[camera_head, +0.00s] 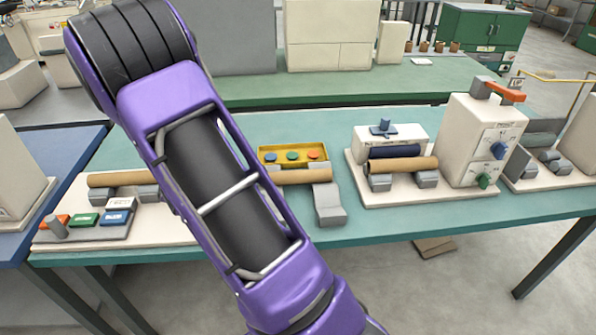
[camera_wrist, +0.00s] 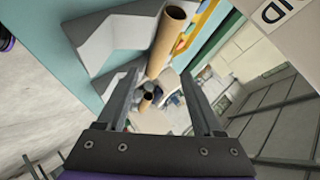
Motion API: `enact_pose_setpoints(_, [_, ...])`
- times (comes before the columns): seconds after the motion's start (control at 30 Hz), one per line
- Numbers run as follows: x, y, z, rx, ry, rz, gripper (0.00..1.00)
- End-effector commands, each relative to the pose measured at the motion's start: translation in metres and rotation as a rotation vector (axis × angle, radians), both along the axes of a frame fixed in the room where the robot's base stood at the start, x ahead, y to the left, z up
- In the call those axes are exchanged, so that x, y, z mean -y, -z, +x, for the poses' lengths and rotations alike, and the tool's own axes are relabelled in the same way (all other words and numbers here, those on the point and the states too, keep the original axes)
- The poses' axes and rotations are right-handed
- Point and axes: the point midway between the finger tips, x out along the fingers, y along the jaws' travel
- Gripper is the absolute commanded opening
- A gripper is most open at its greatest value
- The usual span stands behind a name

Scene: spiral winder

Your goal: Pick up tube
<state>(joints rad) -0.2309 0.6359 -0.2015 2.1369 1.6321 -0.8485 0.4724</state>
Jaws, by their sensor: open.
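A brown cardboard tube (camera_head: 300,176) lies in front of a yellow tray (camera_head: 265,154) at the middle of the green table; my purple arm hides its left part. In the wrist view a brown tube (camera_wrist: 167,42) with an open end rests beside grey angled supports (camera_wrist: 118,40), with a yellow edge at its right. My gripper (camera_wrist: 160,73) is open and empty, its two fingers apart. The tube's lower part shows between and beyond the fingertips. My gripper is outside the head view. Other brown tubes lie at the left (camera_head: 125,178) and on the right machine (camera_head: 403,164).
A beige winder machine (camera_head: 480,140) with knobs and an orange handle stands on the right. A board with coloured blocks (camera_head: 85,219) is at the left. A grey block (camera_head: 328,203) stands near the table's front edge. The green tabletop (camera_head: 240,128) behind has clear room.

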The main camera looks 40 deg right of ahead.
Motion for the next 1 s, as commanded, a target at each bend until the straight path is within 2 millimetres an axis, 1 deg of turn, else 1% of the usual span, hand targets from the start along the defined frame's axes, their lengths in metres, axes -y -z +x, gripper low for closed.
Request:
enact_pose_setpoints(0.03, [0.009, 0.002, -0.003, -0.01, 0.008, -0.019, 0.68])
enact_pose_setpoints(0.13, [0.024, 0.01, -0.002, -0.015, 0.012, -0.028, 0.68])
enact_pose_setpoints(0.5, [0.088, 0.051, 0.018, -0.014, 0.01, -0.025, 0.68])
enact_pose_setpoints(0.6, [0.1, 0.058, 0.022, -0.013, 0.011, -0.025, 0.68])
enact_pose_setpoints(0.87, [0.112, 0.064, 0.025, -0.012, 0.01, -0.025, 0.68])
enact_pose_setpoints(1.0, [0.127, 0.071, 0.027, -0.013, 0.01, -0.024, 0.68])
